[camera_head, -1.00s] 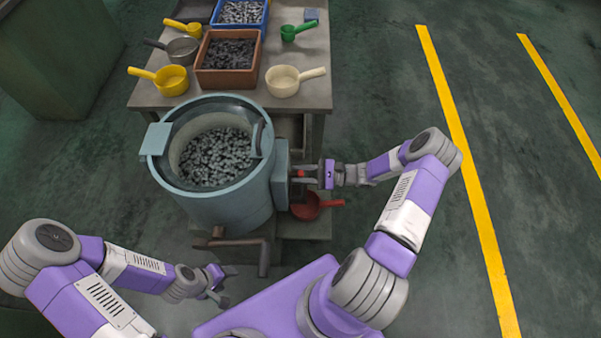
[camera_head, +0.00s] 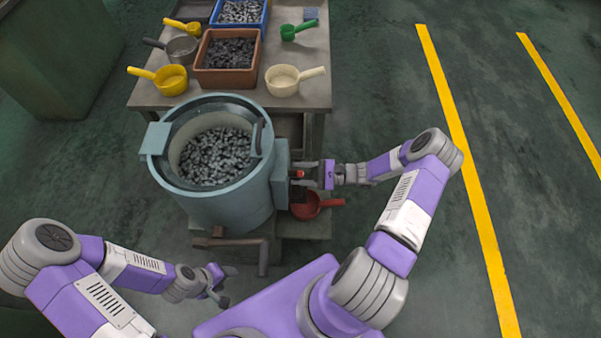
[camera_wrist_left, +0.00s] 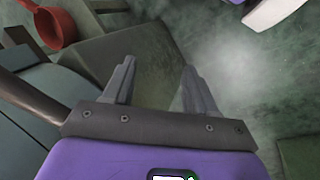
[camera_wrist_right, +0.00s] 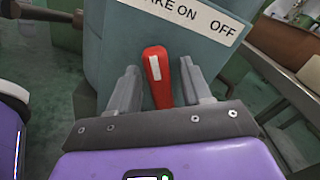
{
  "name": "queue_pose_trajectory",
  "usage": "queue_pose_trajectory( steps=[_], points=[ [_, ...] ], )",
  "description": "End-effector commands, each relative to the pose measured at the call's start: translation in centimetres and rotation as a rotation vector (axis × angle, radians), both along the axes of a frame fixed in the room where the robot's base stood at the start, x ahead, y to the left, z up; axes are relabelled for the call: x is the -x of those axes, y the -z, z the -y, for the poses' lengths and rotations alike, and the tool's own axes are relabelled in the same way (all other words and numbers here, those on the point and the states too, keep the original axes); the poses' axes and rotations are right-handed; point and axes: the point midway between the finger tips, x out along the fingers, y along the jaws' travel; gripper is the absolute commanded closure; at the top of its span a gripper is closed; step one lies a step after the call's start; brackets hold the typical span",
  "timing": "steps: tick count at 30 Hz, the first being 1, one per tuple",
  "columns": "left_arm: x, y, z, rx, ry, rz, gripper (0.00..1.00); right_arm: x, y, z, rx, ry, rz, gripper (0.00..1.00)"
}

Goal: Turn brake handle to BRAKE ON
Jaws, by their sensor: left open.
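The red brake handle (camera_wrist_right: 158,80), with a white stripe, stands on the blue-green box (camera_wrist_right: 120,40) below a white label (camera_wrist_right: 190,12) reading "…KE ON" and "OFF". In the right wrist view, my right gripper (camera_wrist_right: 162,90) has its fingers apart, one on each side of the handle, with visible gaps. In the head view, this right gripper (camera_head: 305,174) is at the right side of the drum, with the red handle (camera_head: 299,174) between its fingers.
The blue-green drum (camera_head: 225,213) holds many small metal parts. Behind it, a table (camera_head: 320,85) bears bins and scoops. A red scoop (camera_head: 308,209) lies below my right gripper. A crank-like bar (camera_head: 240,242) sits at the drum's front. The floor to the right is clear.

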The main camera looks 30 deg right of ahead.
Motion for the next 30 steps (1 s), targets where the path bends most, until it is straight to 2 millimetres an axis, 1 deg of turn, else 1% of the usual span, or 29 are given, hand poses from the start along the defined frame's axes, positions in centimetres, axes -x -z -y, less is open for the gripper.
queue_pose_trajectory(
  steps=[5,8,15,18,21,24,30],
  points=[
    [0.0,0.0,0.0,0.0,0.0,0.0,0.43,0.0,0.0,0.0,-0.001,0.0,-0.001,0.51],
    [0.0,-0.1,0.0,0.0,0.0,0.0,0.43,0.3,0.0,0.6,0.001,0.002,-0.001,0.51],
    [0.0,-0.6,0.0,0.0,0.0,0.0,0.43,2.4,-0.1,4.0,0.001,0.003,-0.002,0.51],
    [0.0,-0.8,0.0,0.0,0.0,0.0,0.43,3.1,0.0,5.2,0.001,0.003,0.0,0.51],
    [0.0,-0.8,0.0,0.0,0.0,0.0,0.43,3.7,0.0,6.0,0.001,0.001,0.0,0.51],
    [0.0,-0.8,0.0,0.0,0.0,0.0,0.43,4.0,0.0,6.4,-0.001,0.0,-0.001,0.51],
    [0.0,-0.8,0.0,0.0,0.0,0.0,0.43,4.0,0.0,6.5,-0.001,0.0,-0.001,0.51]
  ],
)
